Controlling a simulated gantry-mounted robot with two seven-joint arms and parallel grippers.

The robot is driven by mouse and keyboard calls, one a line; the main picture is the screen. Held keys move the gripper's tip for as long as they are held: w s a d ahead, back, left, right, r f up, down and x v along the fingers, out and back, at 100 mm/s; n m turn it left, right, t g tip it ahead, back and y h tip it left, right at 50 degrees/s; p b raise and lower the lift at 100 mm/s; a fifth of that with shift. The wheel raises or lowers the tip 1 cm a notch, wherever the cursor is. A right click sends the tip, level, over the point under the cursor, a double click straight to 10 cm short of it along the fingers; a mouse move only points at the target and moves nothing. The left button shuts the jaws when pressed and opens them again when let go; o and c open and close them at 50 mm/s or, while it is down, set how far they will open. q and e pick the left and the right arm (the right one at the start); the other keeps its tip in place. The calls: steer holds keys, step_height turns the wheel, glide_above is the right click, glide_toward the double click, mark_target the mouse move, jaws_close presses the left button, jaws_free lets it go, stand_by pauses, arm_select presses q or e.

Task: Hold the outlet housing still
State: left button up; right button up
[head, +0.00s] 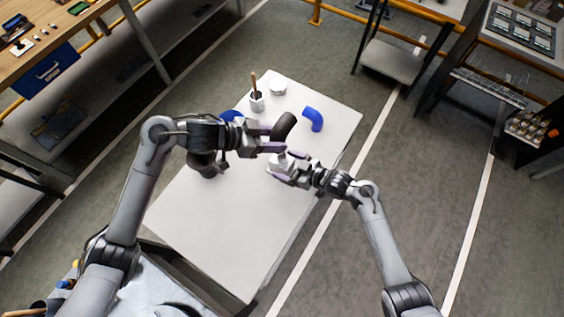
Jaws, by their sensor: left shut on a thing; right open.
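My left gripper (272,139) is shut on a dark curved, tube-like piece (285,124), which slants up and to the right from its fingers. Just below it is a small light-grey part (277,164), probably the outlet housing, low on the white table; its details are too small to tell. My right gripper (289,168) is open with its fingers at the right side of this part. I cannot tell whether they touch it. The fingers and the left gripper partly hide it.
On the white table (232,225) a blue elbow (313,118) lies at the right. Another blue piece (231,115) shows behind my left arm. A cup with a brown-handled tool (257,102) and a white round dish (278,87) stand at the far end. The near table is clear.

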steer(key=shift+x, duration=1.25)
steer(key=shift+c, duration=0.3)
steer(key=shift+c, duration=0.5)
steer(key=c, duration=1.4)
steer(key=shift+o, duration=0.2)
